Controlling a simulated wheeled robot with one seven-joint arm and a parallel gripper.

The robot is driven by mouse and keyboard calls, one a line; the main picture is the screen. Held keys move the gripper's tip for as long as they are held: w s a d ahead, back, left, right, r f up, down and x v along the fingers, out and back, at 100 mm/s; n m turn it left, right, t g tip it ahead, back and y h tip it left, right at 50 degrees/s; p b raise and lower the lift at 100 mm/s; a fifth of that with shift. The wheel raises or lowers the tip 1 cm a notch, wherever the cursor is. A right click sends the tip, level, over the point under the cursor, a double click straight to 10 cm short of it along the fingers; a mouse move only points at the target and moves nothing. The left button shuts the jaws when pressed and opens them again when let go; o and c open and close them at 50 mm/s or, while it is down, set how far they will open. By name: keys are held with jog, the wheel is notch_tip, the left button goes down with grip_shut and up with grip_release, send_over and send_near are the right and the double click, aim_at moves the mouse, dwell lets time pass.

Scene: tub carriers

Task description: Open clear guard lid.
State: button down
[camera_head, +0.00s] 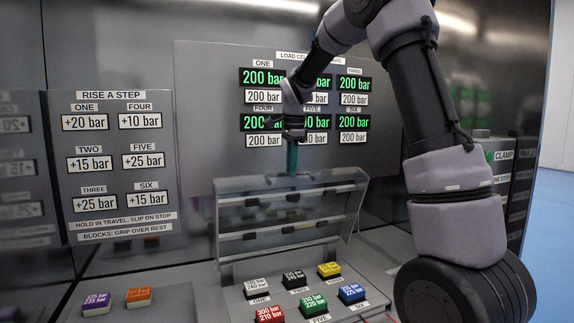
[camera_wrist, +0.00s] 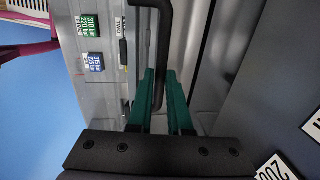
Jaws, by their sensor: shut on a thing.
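The clear guard lid (camera_head: 345,205) stands raised and tilted in the middle of the bench, a see-through panel with dark strips showing on or through it. A dark bar handle (camera_head: 316,176) runs along its top edge. My gripper (camera_head: 291,172) reaches down from above to that handle, its teal fingers pointing down. In the wrist view, the fingers (camera_wrist: 162,75) are on either side of the dark bent handle (camera_wrist: 163,25), shut on it. The lid's lower edge is partly hard to make out.
Several coloured blocks, such as the red block (camera_head: 269,314) and yellow block (camera_head: 329,270), sit in front of the lid. A purple block (camera_head: 96,303) and an orange block (camera_head: 138,297) lie at left. A display board (camera_head: 215,110) stands close behind my gripper.

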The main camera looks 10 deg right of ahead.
jog(key=s, duration=0.2)
jog(key=s+f, duration=0.1)
jog(key=shift+s+d, duration=0.35)
jog(key=c, duration=0.8)
grip_release()
jog(key=shift+c, duration=0.2)
jog(key=shift+r, duration=0.1)
notch_tip(320, 180, up, 11)
jog(key=s, duration=0.1)
jog(key=shift+s+d+f, duration=0.15)
jog(key=shift+s+f, duration=0.05)
